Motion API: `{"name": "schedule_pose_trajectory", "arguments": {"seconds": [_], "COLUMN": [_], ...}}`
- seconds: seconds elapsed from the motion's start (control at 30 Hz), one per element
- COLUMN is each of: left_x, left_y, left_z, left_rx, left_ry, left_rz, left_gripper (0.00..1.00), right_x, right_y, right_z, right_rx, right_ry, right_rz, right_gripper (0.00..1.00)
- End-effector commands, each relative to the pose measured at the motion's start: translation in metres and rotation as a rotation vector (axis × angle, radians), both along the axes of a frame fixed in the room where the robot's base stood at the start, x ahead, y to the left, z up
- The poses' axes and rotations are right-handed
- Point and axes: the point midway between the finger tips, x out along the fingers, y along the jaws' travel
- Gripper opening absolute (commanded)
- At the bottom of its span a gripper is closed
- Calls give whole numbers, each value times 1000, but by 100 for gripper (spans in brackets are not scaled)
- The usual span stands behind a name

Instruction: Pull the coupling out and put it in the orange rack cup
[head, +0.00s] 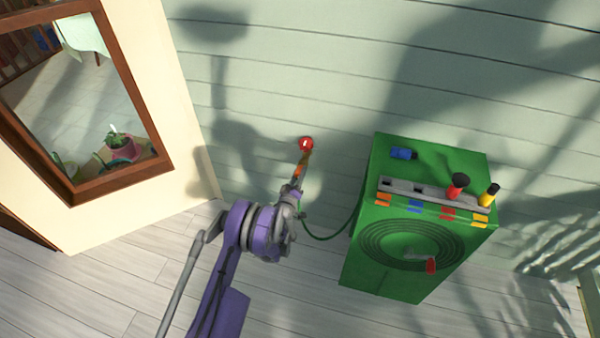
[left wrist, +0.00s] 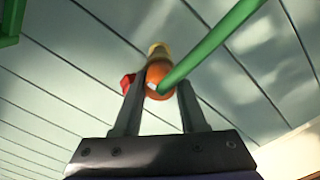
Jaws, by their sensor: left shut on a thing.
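The orange coupling (head: 298,171) has a green hose on it. My left gripper (head: 294,186) is shut on it in front of the wall. In the left wrist view the orange coupling (left wrist: 157,80) sits between the two fingers (left wrist: 160,98), with a brass-coloured piece beyond it. A round red fitting (head: 306,144) is on the wall just past the brass piece. I cannot tell whether the coupling is still joined to it. The grey rack (head: 427,194) lies along the green cabinet's top, with an orange tag (head: 383,200) at its left end. The cup there looks empty. My right gripper is not in view.
The green cabinet (head: 380,265) has a hose reel and a red-handled crank. The green hose (head: 330,237) hangs between my gripper and the cabinet.

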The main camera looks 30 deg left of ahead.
Motion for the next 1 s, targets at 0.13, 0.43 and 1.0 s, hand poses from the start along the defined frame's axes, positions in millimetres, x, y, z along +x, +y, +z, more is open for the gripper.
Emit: {"name": "schedule_pose_trajectory", "arguments": {"seconds": [0.13,0.43,1.0], "left_x": [0,-10,-38], "left_y": [0,-2,-9], "left_z": [0,-1,0], "left_rx": [0,0,1], "left_ry": [0,0,0], "left_rz": [0,0,0], "left_gripper": [0,0,0], "right_x": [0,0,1], "right_y": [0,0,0], "right_z": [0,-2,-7], "right_rx": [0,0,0], "right_ry": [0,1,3], "right_rz": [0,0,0], "right_gripper": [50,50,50]}}
